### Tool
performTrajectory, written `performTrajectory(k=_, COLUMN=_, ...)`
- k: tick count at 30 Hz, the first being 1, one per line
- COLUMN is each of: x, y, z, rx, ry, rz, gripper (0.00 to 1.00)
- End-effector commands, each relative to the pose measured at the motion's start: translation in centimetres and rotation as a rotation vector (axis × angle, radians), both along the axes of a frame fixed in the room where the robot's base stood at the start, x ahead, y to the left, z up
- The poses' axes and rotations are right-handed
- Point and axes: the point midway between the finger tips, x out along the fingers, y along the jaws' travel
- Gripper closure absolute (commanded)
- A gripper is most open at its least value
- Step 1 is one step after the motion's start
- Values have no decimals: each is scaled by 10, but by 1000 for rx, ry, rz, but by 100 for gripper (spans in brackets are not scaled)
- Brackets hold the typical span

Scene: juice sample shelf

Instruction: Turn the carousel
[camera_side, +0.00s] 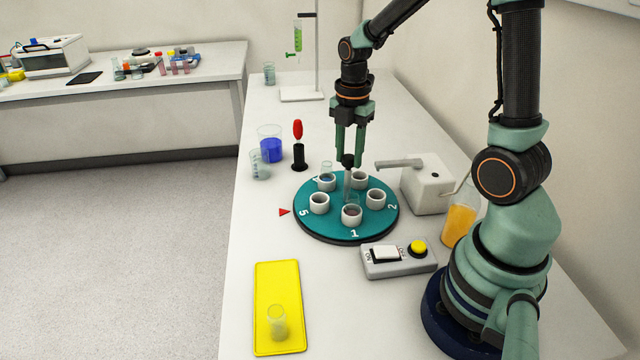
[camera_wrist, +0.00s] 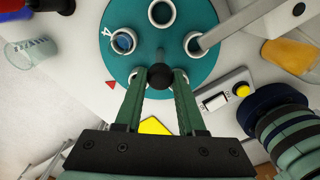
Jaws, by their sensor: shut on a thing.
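The carousel (camera_side: 382,222) is a round teal disc with several white cup holders and white numbers around its rim. A thin post rises from its middle to a black knob (camera_side: 348,161), which also shows in the wrist view (camera_wrist: 160,76). My gripper (camera_side: 349,158) points down above the disc, its green fingers closed around the knob. A red pointer (camera_side: 284,212) lies on the table beside the rim, close to number 5. A clear vessel with a little blue (camera_side: 326,169) sits in the back left holder, near number 4 in the wrist view. My fingers partly hide the near holders there.
A white dispenser (camera_side: 430,188) reaches an arm toward the carousel's right. A switch box (camera_side: 398,260) and an orange juice beaker (camera_side: 459,224) stand front right. A yellow tray (camera_side: 264,285) holds a clear cup. A red-handled tool (camera_side: 298,132) and a blue-filled beaker (camera_side: 270,149) stand back left.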

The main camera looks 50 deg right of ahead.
Motion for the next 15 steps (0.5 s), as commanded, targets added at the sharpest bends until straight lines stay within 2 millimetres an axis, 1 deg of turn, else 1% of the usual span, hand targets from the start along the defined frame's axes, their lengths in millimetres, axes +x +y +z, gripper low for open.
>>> performTrajectory(k=15, x=2, y=2, z=2, rx=-2, ry=-3, rz=264, gripper=100)
